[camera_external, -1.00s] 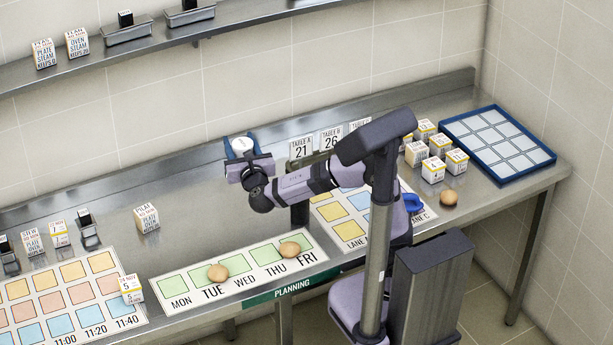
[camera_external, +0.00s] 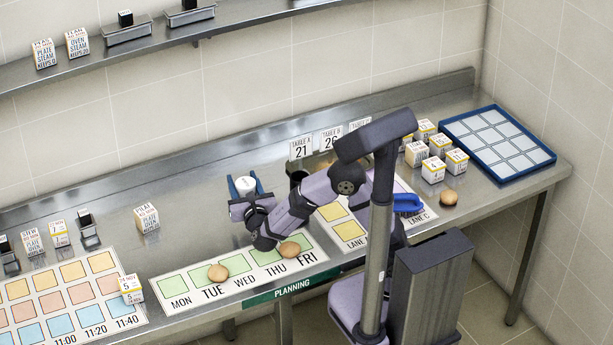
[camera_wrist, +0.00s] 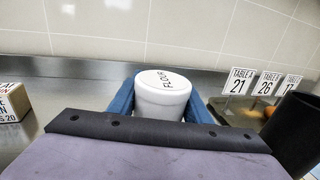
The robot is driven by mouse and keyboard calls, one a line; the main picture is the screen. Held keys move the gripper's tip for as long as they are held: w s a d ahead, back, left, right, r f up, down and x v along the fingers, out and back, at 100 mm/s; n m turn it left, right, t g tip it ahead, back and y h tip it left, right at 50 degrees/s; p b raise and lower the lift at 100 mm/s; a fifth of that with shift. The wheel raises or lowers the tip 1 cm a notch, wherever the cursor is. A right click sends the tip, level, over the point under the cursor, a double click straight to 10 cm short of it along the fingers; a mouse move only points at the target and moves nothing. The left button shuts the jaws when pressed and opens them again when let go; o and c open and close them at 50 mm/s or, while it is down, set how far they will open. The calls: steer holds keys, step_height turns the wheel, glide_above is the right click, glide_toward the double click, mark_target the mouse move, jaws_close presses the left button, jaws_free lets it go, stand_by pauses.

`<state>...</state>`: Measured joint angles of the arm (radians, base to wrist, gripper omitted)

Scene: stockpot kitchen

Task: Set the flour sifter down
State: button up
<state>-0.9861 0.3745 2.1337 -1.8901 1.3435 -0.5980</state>
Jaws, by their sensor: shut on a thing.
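The flour sifter is a white cylinder (camera_external: 246,186) with dark lettering on its pale top, which also shows in the wrist view (camera_wrist: 163,92). It stands upright between the blue fingers of my gripper (camera_external: 245,184). The fingers are shut on its two sides, and they also show in the wrist view. It is over or on the bare steel counter (camera_external: 205,200), behind the weekday mat. My gripper hides its lower part, so I cannot tell whether its base touches the counter.
The weekday mat (camera_external: 173,285) with two brown eggs (camera_external: 218,272) (camera_external: 289,250) lies in front. A dark round container (camera_wrist: 298,130) is close on the right. Table cards (camera_external: 302,148) stand behind it. A small labelled carton (camera_external: 147,218) is at left, with bare counter between.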

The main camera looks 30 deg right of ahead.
mark_target(245, 187)
steer(key=shift+f, duration=3.4)
steer(key=shift+f, duration=0.1)
steer(key=o, duration=1.2)
steer(key=shift+c, duration=0.2)
steer(key=shift+r, duration=0.2)
steer(key=s, duration=0.3)
steer(key=shift+s+a+f+b, duration=0.1)
steer(key=shift+a+f+b, duration=0.05)
steer(key=shift+a+b, duration=0.25)
step_height(245, 187, up, 6)
steer(key=shift+d+f+p, duration=0.1)
steer(key=shift+f+p, duration=0.15)
steer(key=shift+p, duration=0.05)
steer(key=shift+r, duration=0.85)
